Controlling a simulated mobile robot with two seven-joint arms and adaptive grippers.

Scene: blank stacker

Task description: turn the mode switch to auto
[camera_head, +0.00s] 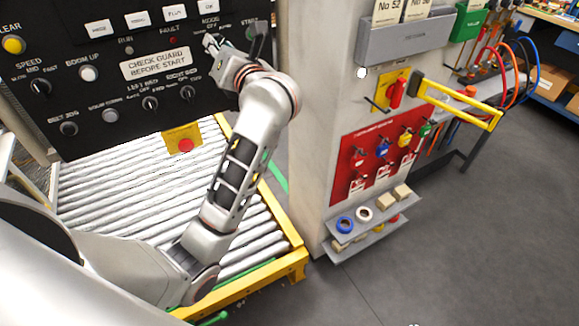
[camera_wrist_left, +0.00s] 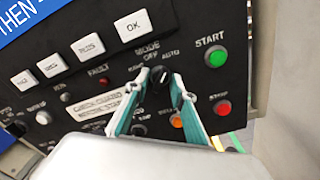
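The mode switch (camera_wrist_left: 159,79) is a black rotary knob on the black control panel (camera_wrist_left: 112,78), below the labels MODE, OFF and AUTO. In the left wrist view it shows between my left gripper's fingertips (camera_wrist_left: 161,77). The fingers stand to either side with some gap, so the gripper looks open around the knob. Whether a finger touches it, and which way the knob points, I cannot tell. In the head view my left gripper (camera_head: 237,46) is at the panel's upper right, and its fingers largely hide the switch. My right gripper is not in view.
A green START button (camera_wrist_left: 215,56) and a red button (camera_wrist_left: 222,107) sit right of the switch. White keys, including OK (camera_wrist_left: 132,26), are above left. A roller conveyor (camera_head: 110,190) lies below. A grey pillar (camera_head: 310,130) stands to the right.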

